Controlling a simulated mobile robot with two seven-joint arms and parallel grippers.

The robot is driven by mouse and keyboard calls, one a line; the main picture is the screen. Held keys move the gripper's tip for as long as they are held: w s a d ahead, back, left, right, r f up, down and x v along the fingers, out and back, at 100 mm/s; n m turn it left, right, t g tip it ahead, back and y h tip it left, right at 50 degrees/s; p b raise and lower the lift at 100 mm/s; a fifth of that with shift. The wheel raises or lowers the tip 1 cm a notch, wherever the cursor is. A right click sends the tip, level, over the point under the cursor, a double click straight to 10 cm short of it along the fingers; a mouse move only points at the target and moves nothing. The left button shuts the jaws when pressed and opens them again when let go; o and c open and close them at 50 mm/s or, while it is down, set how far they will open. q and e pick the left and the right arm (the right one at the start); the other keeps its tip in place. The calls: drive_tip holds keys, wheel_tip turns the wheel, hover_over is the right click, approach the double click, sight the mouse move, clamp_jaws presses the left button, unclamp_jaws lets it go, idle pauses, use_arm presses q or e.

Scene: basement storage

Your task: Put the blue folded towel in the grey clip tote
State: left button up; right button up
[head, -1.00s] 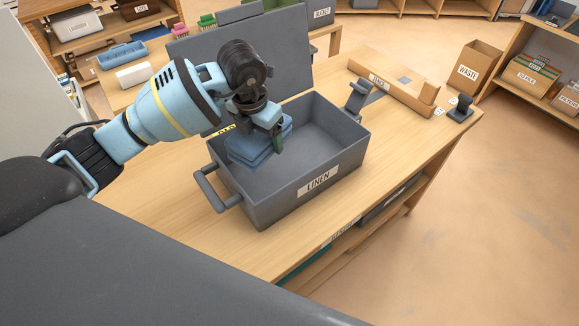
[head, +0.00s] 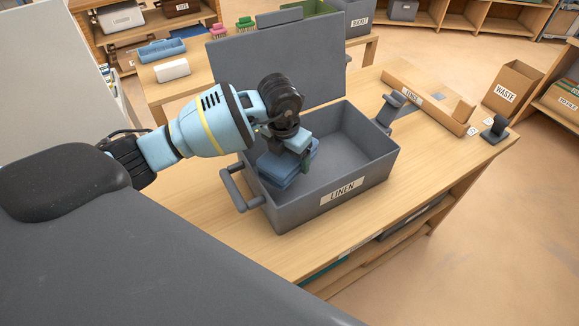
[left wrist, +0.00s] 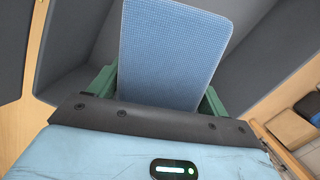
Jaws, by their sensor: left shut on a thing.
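The blue folded towel (head: 280,168) is inside the left end of the open grey clip tote (head: 300,217), which is labelled LINEN. My left gripper (head: 304,158) reaches down into the tote and is shut on the towel. In the left wrist view the towel (left wrist: 172,55) sits between the two green fingers, with the tote's grey walls (left wrist: 265,75) around it. Whether the towel touches the tote floor is hard to tell. The tote's lid (head: 275,65) stands open behind it. My right gripper is not in view.
The tote stands on a wooden table (head: 225,235). A box labelled WASTE (head: 512,90) stands beyond. The rest of the tote floor is clear.

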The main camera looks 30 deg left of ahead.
use_arm(q)
drive_tip(key=shift+f, duration=2.15)
drive_tip(key=shift+f, duration=0.15)
drive_tip(key=shift+f, duration=0.35)
drive_tip(key=shift+f, duration=0.1)
drive_tip(key=o, duration=1.1)
drive_tip(key=shift+r, duration=0.25)
drive_tip(key=r, duration=0.4)
drive_tip(key=s+r, duration=0.1)
drive_tip(key=r, duration=0.7)
drive_tip(key=shift+s+a+r+p, duration=0.1)
drive_tip(key=shift+s+r+p, duration=0.2)
drive_tip(key=shift+s+p, duration=0.1)
